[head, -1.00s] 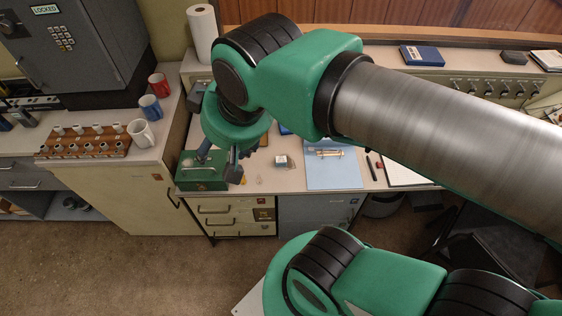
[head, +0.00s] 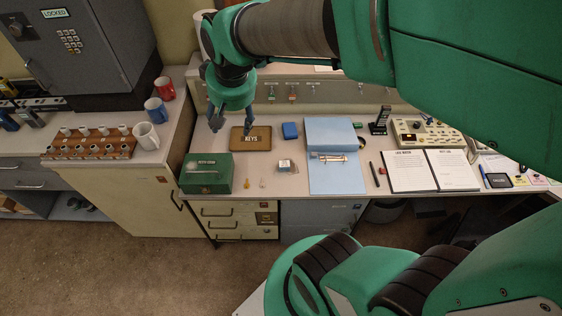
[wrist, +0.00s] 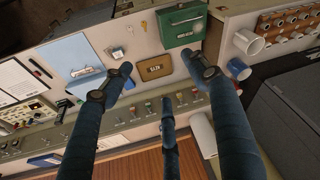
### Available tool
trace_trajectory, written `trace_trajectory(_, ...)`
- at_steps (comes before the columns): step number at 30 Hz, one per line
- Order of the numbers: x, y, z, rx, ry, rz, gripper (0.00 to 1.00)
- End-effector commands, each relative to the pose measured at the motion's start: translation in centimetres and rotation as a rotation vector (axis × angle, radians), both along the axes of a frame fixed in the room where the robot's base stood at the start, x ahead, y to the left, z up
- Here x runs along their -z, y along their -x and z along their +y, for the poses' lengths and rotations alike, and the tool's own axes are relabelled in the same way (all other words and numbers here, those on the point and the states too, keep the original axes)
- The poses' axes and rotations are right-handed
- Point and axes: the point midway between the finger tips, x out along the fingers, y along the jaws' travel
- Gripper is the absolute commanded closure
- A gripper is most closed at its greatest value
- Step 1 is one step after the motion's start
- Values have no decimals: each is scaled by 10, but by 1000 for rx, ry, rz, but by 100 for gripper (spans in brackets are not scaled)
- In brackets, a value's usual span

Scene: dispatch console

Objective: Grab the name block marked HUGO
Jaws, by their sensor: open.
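I cannot make out a block marked HUGO in either view; no lettering like that is legible. My gripper (head: 231,128) is open and empty, over the back left of the desk by the brown KEYS plate (head: 251,138). My arm hides part of the back shelf.
A green box (head: 207,173) stands at the desk's left front. An open blue binder (head: 334,176), a handset (head: 380,121), a console (head: 425,134) and papers (head: 408,171) lie to the right. Mugs (head: 146,135) and a wooden peg rack (head: 92,145) stand on the left counter.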

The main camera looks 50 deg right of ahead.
Motion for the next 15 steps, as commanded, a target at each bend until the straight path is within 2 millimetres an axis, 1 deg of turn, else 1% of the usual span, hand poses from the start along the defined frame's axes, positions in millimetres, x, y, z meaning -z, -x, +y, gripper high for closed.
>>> trace_trajectory(1,13,-9,-13,27,-6,22,41)
trace_trajectory(3,29,-20,-30,62,-13,45,41)
trace_trajectory(7,63,-37,-63,126,-29,86,41)
trace_trajectory(11,102,-48,-97,192,-47,125,41)
trace_trajectory(12,115,-50,-108,211,-52,139,41)
trace_trajectory(14,135,-52,-123,242,-62,157,41)
trace_trajectory(15,149,-53,-134,262,-68,169,41)
